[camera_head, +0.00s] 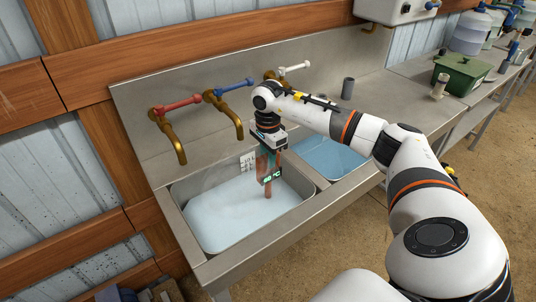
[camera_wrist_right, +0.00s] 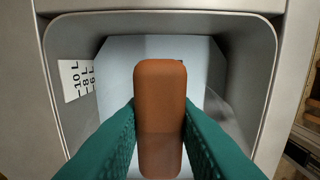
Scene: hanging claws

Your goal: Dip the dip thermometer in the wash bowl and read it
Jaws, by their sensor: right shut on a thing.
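The dip thermometer (camera_head: 267,189) is an orange-brown bar with a small dark display showing green characters ending in °C; the digits are too small to read surely. My right gripper (camera_head: 268,150) is shut on it and holds it upright over the left basin, the wash bowl (camera_head: 178,207), which holds pale water. I cannot tell whether its lower tip is in the water. In the right wrist view the thermometer (camera_wrist_right: 159,115) sits between the green finger pads (camera_wrist_right: 160,130), its display hidden. My left gripper is not in view.
A litre scale (camera_wrist_right: 77,80) is on the basin wall. Red (camera_head: 180,104), blue (camera_head: 235,86) and white (camera_head: 294,69) taps stand behind. A second basin (camera_head: 330,158) with bluer water is at right. A grey cup (camera_head: 347,88) and a green box (camera_head: 462,74) stand farther right.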

